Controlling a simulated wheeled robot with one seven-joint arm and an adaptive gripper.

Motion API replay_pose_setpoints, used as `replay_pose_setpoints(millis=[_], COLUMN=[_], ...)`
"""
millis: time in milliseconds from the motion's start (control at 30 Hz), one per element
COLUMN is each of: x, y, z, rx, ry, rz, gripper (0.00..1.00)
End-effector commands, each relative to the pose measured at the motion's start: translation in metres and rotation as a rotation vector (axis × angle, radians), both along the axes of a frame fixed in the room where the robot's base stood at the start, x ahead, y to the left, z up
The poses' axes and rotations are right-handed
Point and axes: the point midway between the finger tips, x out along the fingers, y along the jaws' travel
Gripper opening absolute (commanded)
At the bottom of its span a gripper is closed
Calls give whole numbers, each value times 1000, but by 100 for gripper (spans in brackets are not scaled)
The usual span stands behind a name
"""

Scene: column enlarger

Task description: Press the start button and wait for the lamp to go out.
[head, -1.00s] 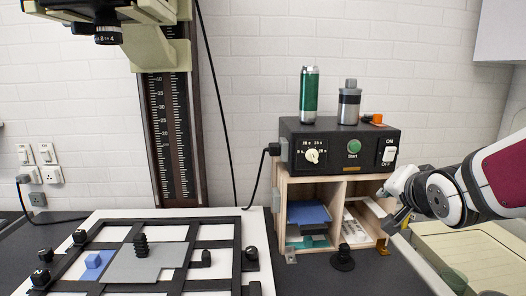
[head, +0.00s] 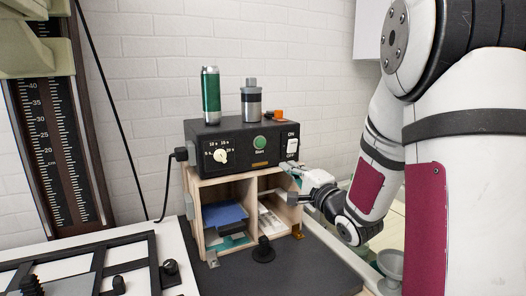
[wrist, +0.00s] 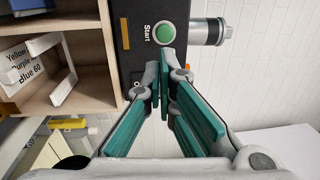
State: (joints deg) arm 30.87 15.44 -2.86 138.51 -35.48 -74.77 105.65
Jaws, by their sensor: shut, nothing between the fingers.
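The green round start button (head: 260,143) is on the front of the black timer box (head: 205,142), above the word Start. It also shows in the wrist view (wrist: 165,33). My gripper (head: 284,196) is in front of the right shelf compartment, below and right of the button in the head view. In the wrist view my gripper (wrist: 164,85) is shut and empty, its fingertips pointing towards the box near the button. I cannot tell whether they touch the box. The enlarger head (head: 35,45) is cut off at the upper left. Its lamp is not visible.
The timer stands on a wooden shelf (head: 196,212). A green can (head: 210,95) and a grey-black bottle (head: 251,102) stand on it. A dial (head: 220,156) and a white ON/OFF switch (head: 291,147) flank the button. A black knobbed object (head: 263,251) stands in front.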

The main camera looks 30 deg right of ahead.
Motion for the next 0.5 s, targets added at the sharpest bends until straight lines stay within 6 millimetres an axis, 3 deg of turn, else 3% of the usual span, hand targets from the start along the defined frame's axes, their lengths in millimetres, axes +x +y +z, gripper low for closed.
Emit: replay_pose_setpoints(millis=[300,500], x=[3,27], y=[0,2], z=[0,3], rx=[-2,-2], ry=[0,-1], rz=[0,3], gripper=[0,0])
